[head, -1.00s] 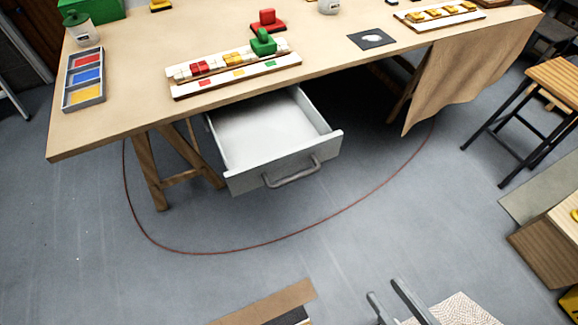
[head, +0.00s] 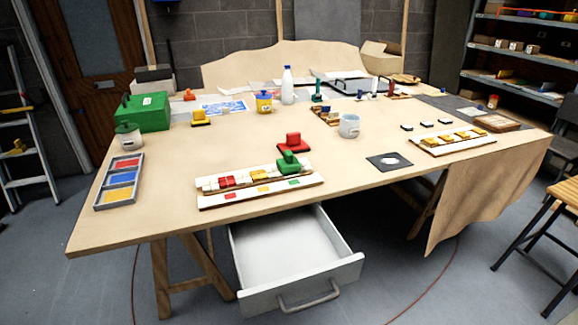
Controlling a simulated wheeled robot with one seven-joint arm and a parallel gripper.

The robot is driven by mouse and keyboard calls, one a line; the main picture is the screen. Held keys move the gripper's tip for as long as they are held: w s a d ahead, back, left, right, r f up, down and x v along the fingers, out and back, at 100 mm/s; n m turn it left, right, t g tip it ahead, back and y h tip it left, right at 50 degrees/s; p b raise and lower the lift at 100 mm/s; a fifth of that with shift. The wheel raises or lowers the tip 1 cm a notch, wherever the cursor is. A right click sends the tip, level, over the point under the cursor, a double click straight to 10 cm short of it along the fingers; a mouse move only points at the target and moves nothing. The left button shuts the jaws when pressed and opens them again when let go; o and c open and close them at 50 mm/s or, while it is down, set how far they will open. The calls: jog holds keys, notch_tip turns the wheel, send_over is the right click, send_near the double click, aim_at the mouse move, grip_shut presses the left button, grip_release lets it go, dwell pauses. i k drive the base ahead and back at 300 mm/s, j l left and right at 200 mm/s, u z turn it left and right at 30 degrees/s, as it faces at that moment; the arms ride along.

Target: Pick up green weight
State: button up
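The green weight (head: 289,162) is a small green block with a rounded knob on top. It stands upright near the front middle of the table (head: 150,212), at the right end of a white strip with red and yellow tiles (head: 228,181). It seems to rest on or against that strip; I cannot tell which. A red weight (head: 294,144) of like shape stands just behind it. My gripper is not in view.
An open, empty-looking drawer (head: 290,250) juts out below the table's front edge. A tray of red, blue and yellow (head: 120,181) lies at the left. A dark square (head: 389,161) and a mug (head: 349,126) are to the right. Bare tabletop lies between.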

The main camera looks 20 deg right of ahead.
aim_at(290, 164)
jog(key=i+l+z, duration=0.1)
jog(key=i+z, duration=0.15)
jog(key=i, duration=0.3)
jog(key=i+z, duration=0.3)
jog(key=i, duration=0.25)
